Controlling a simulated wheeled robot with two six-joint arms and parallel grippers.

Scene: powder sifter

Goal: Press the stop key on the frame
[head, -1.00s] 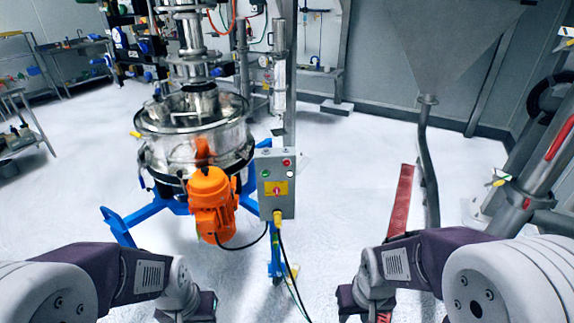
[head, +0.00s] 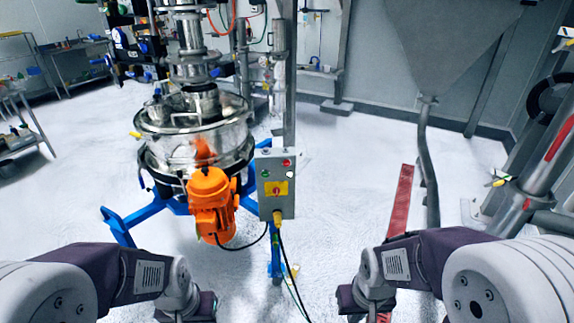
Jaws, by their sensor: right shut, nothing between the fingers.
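A grey control box (head: 276,208) is mounted upright on the sifter frame, in the middle of the head view. A red key (head: 287,162) is at its upper right and a green key (head: 265,173) at its left. A yellow plate with a red knob (head: 278,188) is below them. My right gripper (head: 352,303) is low at the bottom edge, shut and empty, well apart from the box; its fingertips are barely visible. My left arm comes in at the lower left, and its fingers are not visible. Neither arm touches the box.
The steel sifter (head: 195,140) with its orange motor (head: 212,203) stands on blue legs (head: 118,228) left of the box. A cable hangs below the box. The floor between box and beam is clear.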

